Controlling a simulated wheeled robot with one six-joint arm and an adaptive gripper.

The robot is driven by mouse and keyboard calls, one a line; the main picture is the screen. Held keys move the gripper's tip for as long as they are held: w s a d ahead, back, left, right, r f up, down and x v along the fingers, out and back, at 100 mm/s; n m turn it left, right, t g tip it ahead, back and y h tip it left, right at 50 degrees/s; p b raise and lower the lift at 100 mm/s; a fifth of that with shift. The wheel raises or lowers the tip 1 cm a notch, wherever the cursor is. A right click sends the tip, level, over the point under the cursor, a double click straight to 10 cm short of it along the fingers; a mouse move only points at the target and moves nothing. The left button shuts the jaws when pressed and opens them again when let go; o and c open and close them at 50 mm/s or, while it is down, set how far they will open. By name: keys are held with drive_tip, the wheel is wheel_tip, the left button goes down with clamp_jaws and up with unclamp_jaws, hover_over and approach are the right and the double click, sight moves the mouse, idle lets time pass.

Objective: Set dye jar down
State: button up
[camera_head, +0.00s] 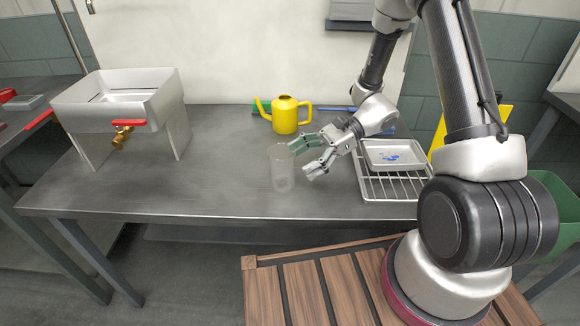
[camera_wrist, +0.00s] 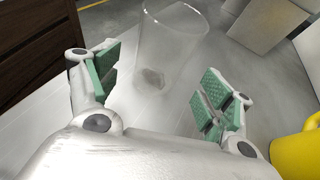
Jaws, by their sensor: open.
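The dye jar (camera_head: 282,168) is a clear, empty-looking glass cylinder with a small greyish patch low inside. It stands upright on the grey metal table (camera_head: 215,185), near the front edge. My gripper (camera_head: 300,158) is just to its right, with its fingers pointing left toward the jar. In the wrist view the jar (camera_wrist: 168,50) stands ahead of my gripper (camera_wrist: 155,85), whose green-padded fingers are spread wide. The jar lies beyond or partly between the fingertips, and no pad visibly touches it.
A yellow watering can (camera_head: 285,114) stands behind the jar. A wire rack (camera_head: 395,187) with a white tray (camera_head: 392,152) is at the right. A raised metal basin (camera_head: 120,100) with a brass, red-handled tap stands at the left. The table between basin and jar is clear.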

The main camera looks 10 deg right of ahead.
drive_tip(key=shift+v, duration=1.05)
drive_tip(key=s+d+r+n+t+h, duration=0.3)
drive_tip(key=s+d+r+n+h, duration=0.3)
drive_tip(key=d+r, duration=0.4)
drive_tip(key=s+d+r+n+t+h, duration=0.3)
drive_tip(key=s+d+r+n+h, duration=0.4)
drive_tip(key=r, duration=0.6)
drive_tip(key=s+d+n, duration=0.2)
drive_tip(key=s+d, duration=0.1)
drive_tip(key=s, duration=0.1)
drive_tip(key=shift+r+n+t, duration=0.25)
drive_tip(key=shift+n+t, duration=0.05)
drive_tip(key=shift+o, duration=0.4)
drive_tip(key=shift+s+d+r, duration=0.15)
drive_tip(key=shift+d+r, duration=0.05)
drive_tip(key=shift+d, duration=0.05)
drive_tip(key=shift+d, duration=0.1)
